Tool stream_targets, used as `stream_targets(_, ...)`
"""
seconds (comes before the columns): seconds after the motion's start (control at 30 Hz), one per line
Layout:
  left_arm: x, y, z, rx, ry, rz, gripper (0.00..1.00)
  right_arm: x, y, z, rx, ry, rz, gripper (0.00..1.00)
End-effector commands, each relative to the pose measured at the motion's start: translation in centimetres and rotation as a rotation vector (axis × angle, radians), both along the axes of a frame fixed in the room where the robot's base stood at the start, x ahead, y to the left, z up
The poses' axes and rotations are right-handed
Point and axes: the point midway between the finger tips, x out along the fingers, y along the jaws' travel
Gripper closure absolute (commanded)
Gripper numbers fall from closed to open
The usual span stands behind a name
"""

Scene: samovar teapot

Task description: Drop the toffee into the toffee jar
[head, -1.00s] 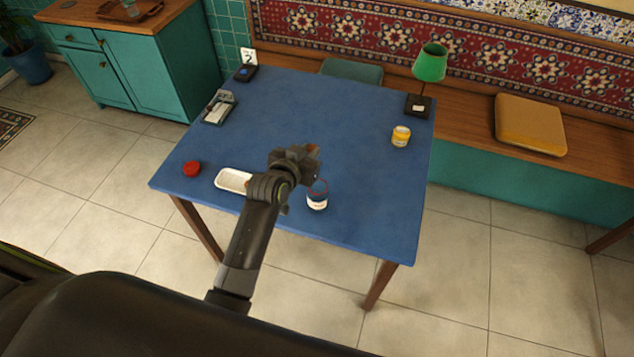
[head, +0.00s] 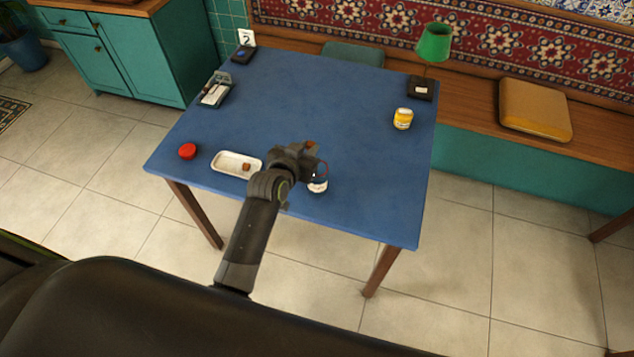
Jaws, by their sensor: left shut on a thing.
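My left gripper (head: 314,160) is shut on a small brown toffee (head: 310,146), which shows at the far side of the fingers. The toffee jar (head: 318,187), clear with a white label and a reddish rim, stands near the table's front edge. The gripper overlaps the jar's upper part in the picture and seems to be over or just beside its mouth; the exact height is hard to tell. Another brown piece (head: 247,167) lies in the white tray (head: 226,164) left of the gripper. My right gripper is not in view.
A red lid (head: 187,151) lies at the left of the blue table (head: 300,100). A yellow jar (head: 403,119), a green lamp (head: 434,42), a card holder (head: 215,91) and a number stand (head: 245,47) sit farther back. The table's middle is clear.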

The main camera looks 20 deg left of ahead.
Motion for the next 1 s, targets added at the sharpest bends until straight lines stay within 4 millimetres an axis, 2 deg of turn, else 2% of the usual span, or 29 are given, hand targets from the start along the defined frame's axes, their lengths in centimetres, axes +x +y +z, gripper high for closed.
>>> stream_targets(0.07, 0.02, -0.01, -0.55, 0.0, -0.001, 0.0, 1.0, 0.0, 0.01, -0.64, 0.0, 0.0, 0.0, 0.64)
stream_targets(0.37, 0.01, -0.01, -0.48, 0.0, -0.001, 0.0, 1.0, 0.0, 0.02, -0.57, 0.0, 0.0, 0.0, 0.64)
stream_targets(0.4, 0.01, -0.01, -0.48, 0.0, 0.0, 0.0, 0.76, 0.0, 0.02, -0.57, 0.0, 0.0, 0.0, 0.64)
stream_targets(0.57, 0.01, -0.01, -0.49, 0.0, 0.0, 0.0, 0.56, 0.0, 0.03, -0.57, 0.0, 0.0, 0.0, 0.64)
stream_targets(0.87, -0.09, 0.0, -0.49, 0.0, 0.0, 0.0, 0.56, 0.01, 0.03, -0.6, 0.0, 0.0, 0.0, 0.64)
stream_targets(1.0, -0.85, 0.11, -0.24, 0.0, 0.0, 0.0, 0.56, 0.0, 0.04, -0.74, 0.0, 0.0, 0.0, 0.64)
